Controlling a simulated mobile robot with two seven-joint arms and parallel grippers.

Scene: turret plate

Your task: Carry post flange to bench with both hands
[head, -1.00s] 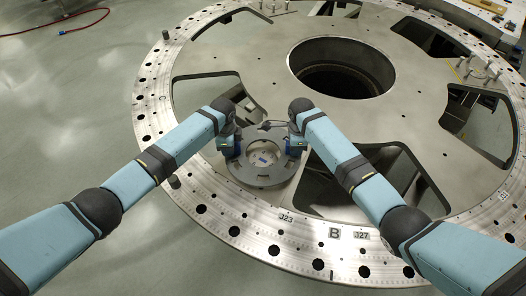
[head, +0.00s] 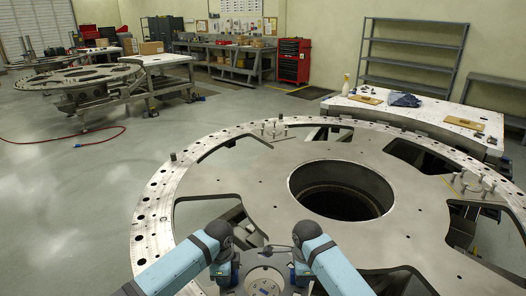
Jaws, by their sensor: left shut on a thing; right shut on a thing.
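The post flange (head: 262,257), a grey metal ring with a round opening, shows at the bottom edge of the head view, partly cut off. My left gripper (head: 224,270) is shut on its left side, and my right gripper (head: 299,272) is shut on its right side. The flange is over the near part of the large turret plate (head: 262,190); I cannot tell whether it touches the plate. A white-topped bench (head: 418,116) stands beyond the plate at the right, with a dark cloth, a spray bottle and small flat boards on it.
A grey workbench (head: 225,52) and red tool cabinet (head: 294,60) stand at the back wall. Shelving (head: 412,50) is behind the white bench. Another round plate (head: 85,77) is at the far left. A red hose (head: 100,139) lies on open floor at left. Pins stand on the plate.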

